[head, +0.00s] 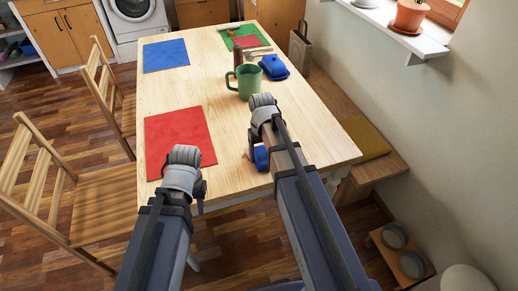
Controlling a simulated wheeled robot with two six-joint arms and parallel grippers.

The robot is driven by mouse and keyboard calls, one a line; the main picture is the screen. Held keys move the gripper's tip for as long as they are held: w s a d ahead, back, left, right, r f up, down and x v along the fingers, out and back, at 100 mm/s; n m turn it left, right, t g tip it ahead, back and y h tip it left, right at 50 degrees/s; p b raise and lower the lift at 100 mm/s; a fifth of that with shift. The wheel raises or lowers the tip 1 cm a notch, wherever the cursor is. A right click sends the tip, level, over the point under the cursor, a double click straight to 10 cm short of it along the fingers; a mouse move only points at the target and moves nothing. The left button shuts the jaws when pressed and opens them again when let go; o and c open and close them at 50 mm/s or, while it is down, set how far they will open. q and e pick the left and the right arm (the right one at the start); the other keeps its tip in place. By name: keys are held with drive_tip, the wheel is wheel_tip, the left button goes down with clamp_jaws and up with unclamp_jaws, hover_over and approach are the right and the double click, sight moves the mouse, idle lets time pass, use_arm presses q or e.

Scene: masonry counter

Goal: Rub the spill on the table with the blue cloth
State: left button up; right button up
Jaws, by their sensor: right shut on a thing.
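The blue cloth (261,158) shows as a small blue patch at the near edge of the wooden table (215,95), under my right wrist. My right gripper (253,147) is shut on it, mostly hidden by its own arm. The cloth looks to be at or just above the tabletop; I cannot tell if it touches.
A green mug (246,82) stands beyond my right gripper, with a blue bundled object (274,67) beside it. A red mat (180,139), a blue mat (166,55) and a green mat (227,37) lie on the table. Wooden chairs (100,205) stand left; a bench (350,125) is right.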

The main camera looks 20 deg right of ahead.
drive_tip(key=shift+a, duration=0.1)
drive_tip(key=shift+a+f, duration=0.1)
drive_tip(key=shift+a, duration=1.2)
drive_tip(key=shift+w+a, duration=0.15)
drive_tip(key=shift+w, duration=1.75)
drive_tip(key=shift+w, duration=0.1)
drive_tip(key=shift+w+r, duration=0.2)
drive_tip(key=shift+w, duration=1.3)
